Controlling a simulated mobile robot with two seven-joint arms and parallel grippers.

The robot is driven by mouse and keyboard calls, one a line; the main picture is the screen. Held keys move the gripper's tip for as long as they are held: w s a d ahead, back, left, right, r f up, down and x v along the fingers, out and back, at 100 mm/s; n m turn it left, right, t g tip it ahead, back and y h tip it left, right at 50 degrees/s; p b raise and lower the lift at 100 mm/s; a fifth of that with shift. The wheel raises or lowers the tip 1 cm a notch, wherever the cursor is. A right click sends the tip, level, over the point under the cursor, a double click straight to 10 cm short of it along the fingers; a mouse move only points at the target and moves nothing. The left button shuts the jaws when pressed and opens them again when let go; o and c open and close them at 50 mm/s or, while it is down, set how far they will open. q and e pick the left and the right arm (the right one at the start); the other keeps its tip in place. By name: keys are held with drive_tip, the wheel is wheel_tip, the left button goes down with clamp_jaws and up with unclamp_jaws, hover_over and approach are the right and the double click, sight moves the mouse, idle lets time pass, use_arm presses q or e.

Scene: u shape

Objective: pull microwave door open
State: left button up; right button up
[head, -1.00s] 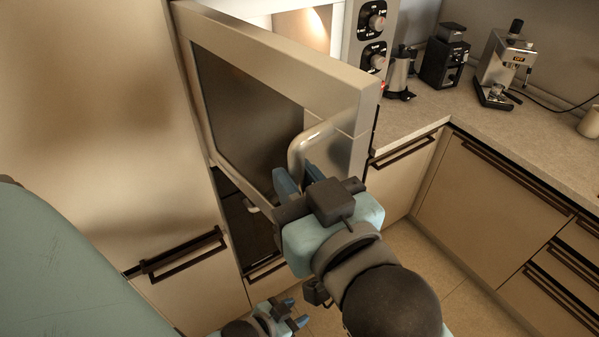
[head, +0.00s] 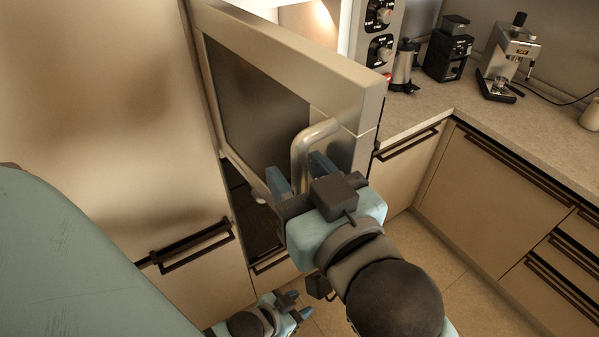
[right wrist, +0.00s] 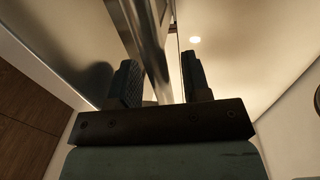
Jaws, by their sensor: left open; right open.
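The microwave door (head: 290,58) stands swung well open, with its dark window (head: 255,110) facing left and its curved metal handle (head: 303,150) at the free edge. My right gripper (head: 299,176) is open, its blue fingers spread at the lower part of the handle. In the right wrist view, the open right gripper (right wrist: 160,82) has the metal handle (right wrist: 150,45) running up between and beyond its fingers; contact cannot be told. My left gripper (head: 298,306) is open and empty, low down, away from the door.
The microwave's control panel with knobs (head: 380,32) is behind the door. A kettle (head: 405,65), a black grinder (head: 448,52) and an espresso machine (head: 508,60) stand on the counter (head: 455,95). A tall cabinet (head: 100,120) is at left. Some floor (head: 440,275) is clear.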

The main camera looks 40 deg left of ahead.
drive_tip(key=shift+s+d+f, duration=0.1)
drive_tip(key=shift+d, duration=0.2)
drive_tip(key=b+v, duration=0.2)
drive_tip(key=v, duration=0.5)
idle(0.4)
